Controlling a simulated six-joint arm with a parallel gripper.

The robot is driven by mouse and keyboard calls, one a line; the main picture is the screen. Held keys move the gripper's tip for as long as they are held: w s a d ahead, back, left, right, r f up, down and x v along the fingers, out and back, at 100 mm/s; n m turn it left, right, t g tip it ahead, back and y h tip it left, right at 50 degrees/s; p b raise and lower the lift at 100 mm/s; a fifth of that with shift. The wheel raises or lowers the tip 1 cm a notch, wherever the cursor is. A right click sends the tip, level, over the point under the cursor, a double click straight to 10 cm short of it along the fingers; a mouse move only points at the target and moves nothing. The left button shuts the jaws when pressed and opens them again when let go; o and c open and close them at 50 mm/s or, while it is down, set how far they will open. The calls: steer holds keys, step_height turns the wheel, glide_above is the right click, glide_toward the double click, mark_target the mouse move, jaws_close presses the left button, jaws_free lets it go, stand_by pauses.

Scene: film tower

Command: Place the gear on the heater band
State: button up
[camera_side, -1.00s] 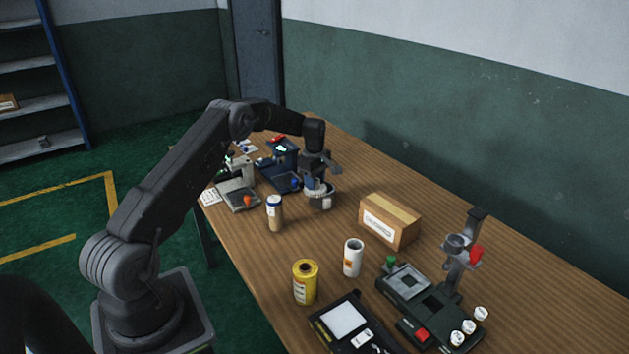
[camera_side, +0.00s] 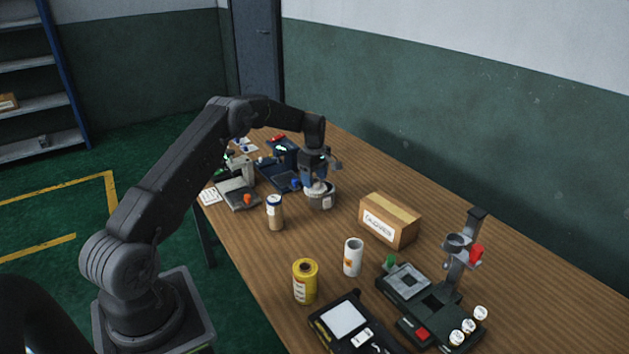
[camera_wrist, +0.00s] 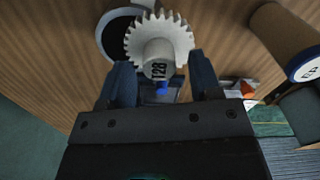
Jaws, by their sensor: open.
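The white toothed gear (camera_wrist: 178,33), with a pale hub marked 128, is just past my fingertips in the wrist view. My gripper (camera_wrist: 160,66) is open, with one blue-grey finger on each side of the hub and gaps showing. The round heater band (camera_wrist: 112,42), with a dark face and pale rim, is behind the gear and partly covered by it. In the side view my gripper (camera_side: 316,180) is right above the squat grey band (camera_side: 318,201). The gear appears to be on its top, but I cannot tell whether it is fully seated or centred.
A brown-bodied canister (camera_side: 275,214), white roll (camera_side: 353,257) and yellow roll (camera_side: 305,281) stand along the near side. A cardboard box (camera_side: 390,221) is right of the band. Dark devices (camera_side: 430,303) fill the front. Bare wood lies between band and box.

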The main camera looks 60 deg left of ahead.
mark_target(315, 179)
step_height(315, 179, up, 11)
steer(key=s+d+r+m+t, duration=0.1)
steer(key=s+d+r+m, duration=0.4)
steer(key=d+r, duration=0.4)
steer(key=s+d+r+m+t, duration=0.1)
steer(key=s+d+r+m, duration=0.4)
steer(key=d+r, duration=0.4)
steer(key=s+d+f+m+t, duration=0.1)
steer(key=s+d+m, duration=0.4)
steer(key=s, duration=0.6)
steer(key=s+d+f+m+t, duration=0.2)
steer(key=s+d+m, duration=0.4)
steer(key=s+d, duration=0.3)
steer(key=s+f, duration=0.1)
steer(key=s, duration=0.1)
steer(key=shift+s+t, duration=0.3)
steer(key=shift+s, duration=0.1)
